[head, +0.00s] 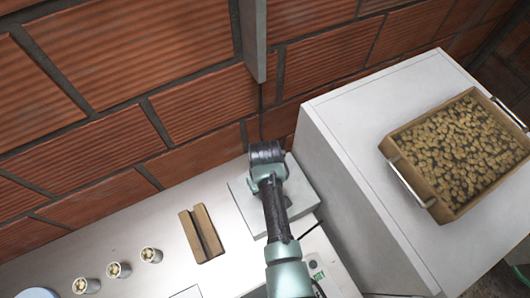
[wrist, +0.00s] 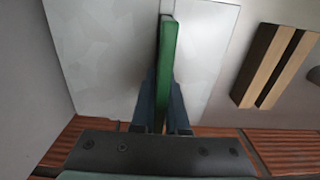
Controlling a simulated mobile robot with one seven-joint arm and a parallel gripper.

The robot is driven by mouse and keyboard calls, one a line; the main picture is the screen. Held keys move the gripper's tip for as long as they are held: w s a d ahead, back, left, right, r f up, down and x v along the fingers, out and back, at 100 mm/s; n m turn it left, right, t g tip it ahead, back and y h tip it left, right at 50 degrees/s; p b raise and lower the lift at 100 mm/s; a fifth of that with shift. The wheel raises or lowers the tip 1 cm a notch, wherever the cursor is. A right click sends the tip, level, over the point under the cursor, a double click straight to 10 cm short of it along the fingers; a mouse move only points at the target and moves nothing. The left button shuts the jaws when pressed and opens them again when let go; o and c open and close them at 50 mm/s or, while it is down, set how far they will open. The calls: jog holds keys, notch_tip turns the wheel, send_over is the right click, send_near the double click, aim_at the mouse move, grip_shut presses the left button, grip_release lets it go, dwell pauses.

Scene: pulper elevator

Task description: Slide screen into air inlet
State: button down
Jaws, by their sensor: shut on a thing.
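My gripper (wrist: 163,105) is shut on a thin green-edged piece, which I take to be the screen (wrist: 168,55). In the wrist view it stands edge-on between the two dark fingers and runs up away from them. A pale grey flat-topped block (wrist: 95,60) lies beyond it on both sides. In the head view my gripper (head: 267,153) is over the back of this grey block (head: 300,192), near the brick wall, and the screen is hidden there. I cannot make out the air inlet opening, nor whether the screen touches the block.
A grooved wooden block (head: 201,233) lies on the white bench (head: 120,225) left of the grey block. Several small cups (head: 117,269) stand further left. A tall white cabinet (head: 345,165) at the right carries a wooden tray of pellets (head: 412,183). A grey post (head: 253,40) hangs along the wall.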

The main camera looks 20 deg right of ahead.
jog(key=shift+f, duration=0.15)
jog(key=c, duration=0.8)
grip_release()
jog(key=shift+c, duration=0.2)
notch_tip(320, 180, up, 13)
jog(key=shift+r+b, duration=0.1)
jog(key=shift+b, duration=0.75)
